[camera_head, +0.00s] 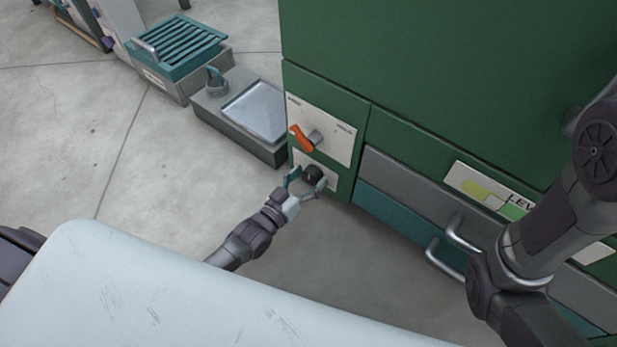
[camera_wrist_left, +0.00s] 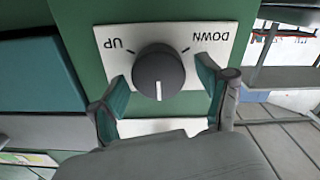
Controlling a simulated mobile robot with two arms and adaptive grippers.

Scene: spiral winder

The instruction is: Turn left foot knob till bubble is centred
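The left foot knob (camera_head: 313,173) is a round dark knob on a white plate low on the green cabinet. In the left wrist view the knob (camera_wrist_left: 159,71) has a white pointer line, with UP and DOWN marked on the plate (camera_wrist_left: 212,36). My left gripper (camera_head: 306,186) is at the knob, its teal-padded fingers (camera_wrist_left: 165,95) apart on either side with gaps visible. The level (camera_head: 490,196), a yellow-green panel lettered "LEV", is on the cabinet front, partly hidden by my right arm. The bubble is too small to make out. My right gripper is out of view.
An orange-handled switch (camera_head: 302,138) sits on a panel just above the knob. Metal drawer handles (camera_head: 447,259) stick out at the right. A grey tray box (camera_head: 256,110) stands on the floor left of the cabinet. A pale surface (camera_head: 150,290) fills the foreground.

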